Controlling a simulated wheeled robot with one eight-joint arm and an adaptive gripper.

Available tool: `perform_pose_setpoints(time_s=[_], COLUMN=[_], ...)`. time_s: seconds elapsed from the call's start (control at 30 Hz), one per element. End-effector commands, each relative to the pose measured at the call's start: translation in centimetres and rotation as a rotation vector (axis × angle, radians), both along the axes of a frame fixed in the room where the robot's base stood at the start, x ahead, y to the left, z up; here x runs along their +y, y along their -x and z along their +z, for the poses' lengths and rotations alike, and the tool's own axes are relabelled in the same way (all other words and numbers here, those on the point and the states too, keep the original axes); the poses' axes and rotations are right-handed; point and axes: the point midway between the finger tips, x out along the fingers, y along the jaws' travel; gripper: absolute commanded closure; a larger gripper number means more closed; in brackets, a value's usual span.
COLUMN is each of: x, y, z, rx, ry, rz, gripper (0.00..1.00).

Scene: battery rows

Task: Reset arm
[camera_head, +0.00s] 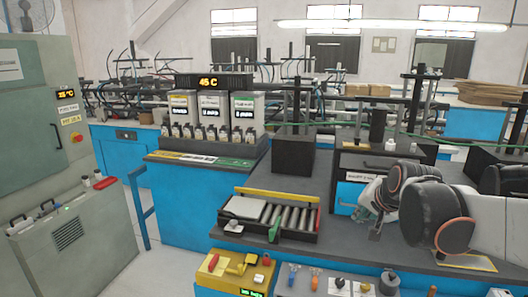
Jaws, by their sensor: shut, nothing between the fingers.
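My arm reaches in from the right edge, its white and dark grey links covering part of the right bench. My gripper (369,213) is at the end of it, low over the dark bench top (335,235), right of the roller tray. Its fingers look small and closed, with nothing visible between them. Whatever lies behind the arm links is hidden.
A black tray of metal rollers (311,225) with a yellow bar (278,196) lies left of my gripper. A yellow control box (237,272) is in front. A green cabinet (30,115) stands left.

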Motion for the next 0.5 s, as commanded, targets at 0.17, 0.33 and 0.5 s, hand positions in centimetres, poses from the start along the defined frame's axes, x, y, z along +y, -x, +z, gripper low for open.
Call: perform_pose_setpoints(time_s=[0.17, 0.33, 0.5], x=[3.7, 6.1, 6.1], y=[6.8, 13.0, 18.7], z=[-0.1, -1.1, -2.8], rx=[0.041, 0.078, 0.105], ry=[0.108, 0.215, 0.326], rz=[0.15, 0.29, 0.395], gripper=[1.0, 1.0, 1.0])
